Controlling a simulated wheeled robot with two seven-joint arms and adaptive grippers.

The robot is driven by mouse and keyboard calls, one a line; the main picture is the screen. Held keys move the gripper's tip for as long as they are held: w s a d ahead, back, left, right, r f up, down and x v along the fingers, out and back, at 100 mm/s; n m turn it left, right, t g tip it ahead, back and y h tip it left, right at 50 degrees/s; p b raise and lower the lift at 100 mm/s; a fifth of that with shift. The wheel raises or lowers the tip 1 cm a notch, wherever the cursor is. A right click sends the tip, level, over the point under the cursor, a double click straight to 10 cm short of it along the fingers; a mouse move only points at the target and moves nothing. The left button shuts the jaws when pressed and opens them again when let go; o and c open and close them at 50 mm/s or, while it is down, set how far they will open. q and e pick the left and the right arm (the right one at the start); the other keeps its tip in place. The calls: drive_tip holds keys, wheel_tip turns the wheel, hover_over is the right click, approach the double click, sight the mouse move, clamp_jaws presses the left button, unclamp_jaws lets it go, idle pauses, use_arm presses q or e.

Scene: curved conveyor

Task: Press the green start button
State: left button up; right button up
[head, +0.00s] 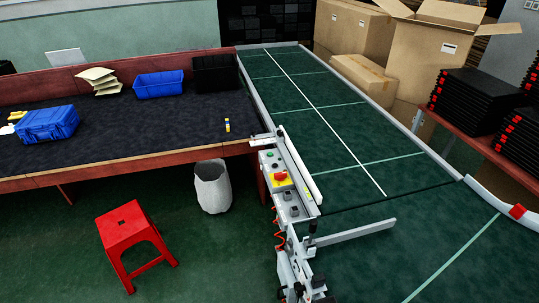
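A grey control box (279,178) is fixed along the left side of the conveyor. A red mushroom button (281,177) on a yellow plate sits near its middle. A small green button (270,154) seems to be near the box's far end, but it is too small to make out clearly. Smaller dark switches (290,203) are on the near part of the box. Nothing is seen touching the box's buttons. Neither my left nor my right gripper shows in the head view.
The green conveyor belt (345,185) is empty, with a pale bar (350,233) reaching over it. A dark-topped bench (120,140) holds blue cases. A red stool (130,230) and white bin (212,188) stand left of the box. Cartons (425,60) stand behind.

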drive_tip(key=shift+w+a, duration=0.2)
drive_tip(key=shift+w, duration=0.05)
clamp_jaws()
drive_tip(key=shift+d, duration=0.2)
idle(0.9)
